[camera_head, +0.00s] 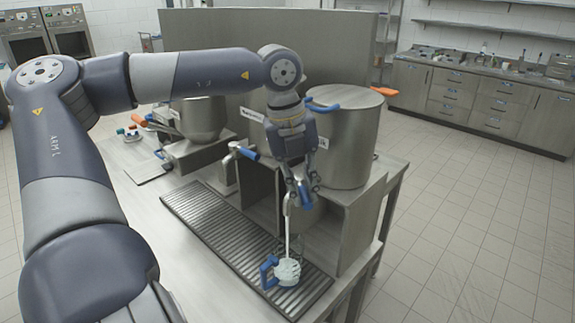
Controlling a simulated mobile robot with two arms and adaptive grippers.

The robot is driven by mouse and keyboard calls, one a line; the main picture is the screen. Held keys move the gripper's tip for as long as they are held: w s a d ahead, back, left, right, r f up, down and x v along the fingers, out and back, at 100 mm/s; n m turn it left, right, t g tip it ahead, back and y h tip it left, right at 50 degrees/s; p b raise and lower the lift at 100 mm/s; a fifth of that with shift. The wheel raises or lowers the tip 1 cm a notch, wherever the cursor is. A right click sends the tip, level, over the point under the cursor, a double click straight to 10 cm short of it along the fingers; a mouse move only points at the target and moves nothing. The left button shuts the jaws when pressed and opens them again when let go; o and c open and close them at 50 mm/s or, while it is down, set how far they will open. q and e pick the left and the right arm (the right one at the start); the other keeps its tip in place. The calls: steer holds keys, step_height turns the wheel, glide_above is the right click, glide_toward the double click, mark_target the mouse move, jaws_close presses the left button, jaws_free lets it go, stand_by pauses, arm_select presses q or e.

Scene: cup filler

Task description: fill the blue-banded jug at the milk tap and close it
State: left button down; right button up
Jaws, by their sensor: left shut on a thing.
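The jug (289,280) stands on the slatted drip tray (206,220), at its near right end below the milk tap. Its blue handle points left, and whitish milk shows in it. A thin white stream (288,235) runs down from the tap's spout (287,201) into the jug. My left gripper (301,188) is shut on the blue lever of the milk tap (306,194), above the jug. The gripper hides part of the tap. The milk level is hard to read from here. My right gripper is out of view.
A large steel pot (345,135) stands on the stand behind the tap. Another tap (236,152) with a blue lever is to the left. A second pot (201,118) and small coloured items (130,133) are farther left. The floor to the right is clear.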

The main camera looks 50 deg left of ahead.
arm_select(q)
steer(key=shift+w+d+r+n, duration=0.1)
steer(key=shift+w+n, duration=0.15)
steer(key=shift+n, duration=0.15)
steer(key=shift+w+n+b, duration=0.2)
steer(key=shift+n+b, duration=0.3)
steer(key=shift+b, duration=0.2)
steer(key=shift+w+d+n+t+y+b, duration=0.3)
steer(key=shift+n+b, duration=0.1)
steer(key=shift+n, duration=0.2)
stand_by(2.4)
